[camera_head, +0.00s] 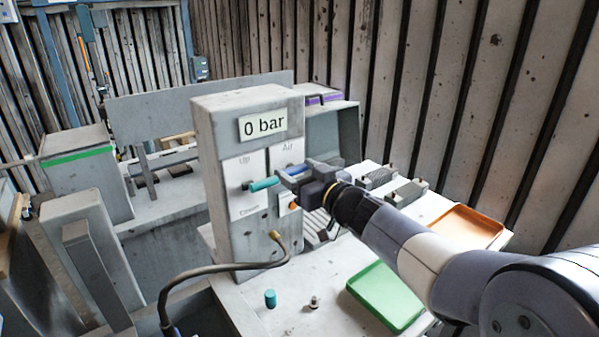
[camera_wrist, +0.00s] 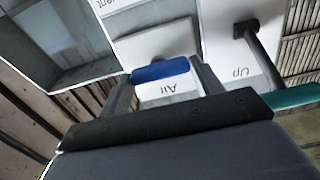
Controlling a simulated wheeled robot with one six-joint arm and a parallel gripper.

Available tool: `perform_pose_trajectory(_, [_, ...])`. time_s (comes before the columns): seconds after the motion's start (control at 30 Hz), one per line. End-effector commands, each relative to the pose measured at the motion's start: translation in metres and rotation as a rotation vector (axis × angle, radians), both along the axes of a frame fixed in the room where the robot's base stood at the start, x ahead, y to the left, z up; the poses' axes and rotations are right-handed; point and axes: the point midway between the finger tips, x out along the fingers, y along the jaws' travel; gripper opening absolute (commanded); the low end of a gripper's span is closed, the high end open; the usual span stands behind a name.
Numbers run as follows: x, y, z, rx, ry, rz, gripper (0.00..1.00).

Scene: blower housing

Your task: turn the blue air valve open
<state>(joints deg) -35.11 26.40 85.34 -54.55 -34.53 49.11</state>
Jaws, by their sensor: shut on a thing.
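The grey control cabinet (camera_head: 222,150) stands in the middle of the head view, with a sign (camera_head: 263,124) reading "0 bar". The blue air valve handle (camera_wrist: 160,71) lies between my gripper's fingers in the wrist view, roughly crosswise beside the upside-down "Air" label (camera_wrist: 170,90). A bit of blue also shows in the head view (camera_head: 296,170), beside the fingers. My gripper (camera_wrist: 162,82) is shut on the handle, with a finger at each end of it. In the head view my gripper (camera_head: 303,177) reaches the cabinet face from the right and partly hides the valve.
A teal-handled lever (camera_head: 263,184) sticks out left of my gripper, by the "Up" and "Down" labels. An orange button (camera_head: 293,206) is just below. A hose (camera_head: 215,269) runs in front. A green tray (camera_head: 386,296), an orange tray (camera_head: 465,226) and small parts lie on the bench.

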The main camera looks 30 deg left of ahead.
Motion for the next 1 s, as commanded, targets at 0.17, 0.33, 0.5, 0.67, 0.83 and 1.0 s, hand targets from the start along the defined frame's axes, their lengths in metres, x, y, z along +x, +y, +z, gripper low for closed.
perform_pose_trajectory(0.17, [0.0, -0.0001, -0.0005, -0.012, -0.023, 0.0, 0.39])
perform_pose_trajectory(0.33, [-0.0003, 0.0, -0.0009, -0.046, -0.089, -0.001, 0.39])
perform_pose_trajectory(0.5, [-0.0008, 0.0003, -0.0017, -0.105, -0.2, -0.001, 0.39])
perform_pose_trajectory(0.67, [-0.0014, 0.0006, -0.0027, -0.172, -0.331, -0.001, 0.39])
perform_pose_trajectory(0.83, [-0.0022, 0.001, -0.0035, -0.247, -0.475, 0.0, 0.39])
perform_pose_trajectory(1.0, [-0.0028, 0.0012, -0.0037, -0.322, -0.62, -0.001, 0.39])
